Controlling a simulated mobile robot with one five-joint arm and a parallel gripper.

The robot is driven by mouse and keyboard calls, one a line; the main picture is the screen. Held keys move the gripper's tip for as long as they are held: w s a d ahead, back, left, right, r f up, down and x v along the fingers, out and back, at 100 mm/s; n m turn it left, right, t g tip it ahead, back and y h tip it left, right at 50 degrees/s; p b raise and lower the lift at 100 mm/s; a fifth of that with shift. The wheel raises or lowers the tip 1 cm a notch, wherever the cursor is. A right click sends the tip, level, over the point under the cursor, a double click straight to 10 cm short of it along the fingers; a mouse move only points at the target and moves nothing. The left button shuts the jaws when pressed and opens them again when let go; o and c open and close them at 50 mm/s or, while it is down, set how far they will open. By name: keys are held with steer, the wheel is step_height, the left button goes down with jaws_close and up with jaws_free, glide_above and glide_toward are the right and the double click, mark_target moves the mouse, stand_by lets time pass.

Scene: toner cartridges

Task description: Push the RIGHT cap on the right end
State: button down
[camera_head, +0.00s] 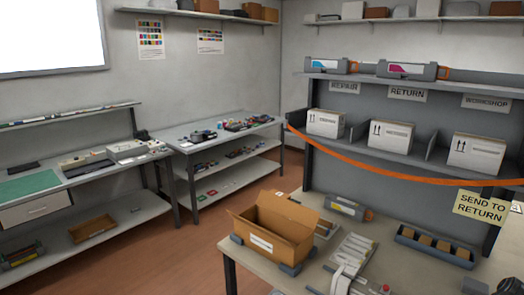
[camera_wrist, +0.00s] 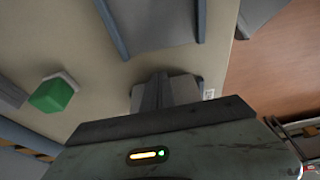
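A grey toner cartridge (camera_head: 345,206) with a yellow label lies on the bench in the head view. I cannot tell for sure whether this is the right cap. In the wrist view my gripper (camera_wrist: 159,80) shows as two dark fingers close together, with nothing visible between them. I cannot make out my gripper in the head view. No cap can be clearly identified in the wrist view.
An open cardboard box (camera_head: 268,226) stands at the bench's left edge. A blue-grey tray (camera_head: 407,239) with several brown blocks is at the right. A pale slatted fixture (camera_head: 352,255) lies between. A green block (camera_wrist: 52,95) is left of my fingers. An orange band (camera_head: 400,164) crosses the shelf front.

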stand_by(0.5)
steer(key=shift+w+a, duration=1.55)
steer(key=shift+a, duration=0.3)
steer(key=shift+w+a, duration=1.55)
steer(key=shift+a, duration=0.25)
steer(key=shift+w, duration=0.1)
steer(key=shift+s+d, duration=1.35)
steer(key=shift+d, duration=0.15)
step_height(320, 180, up, 8)
steer(key=p, duration=0.8)
steer(key=shift+r, duration=0.15)
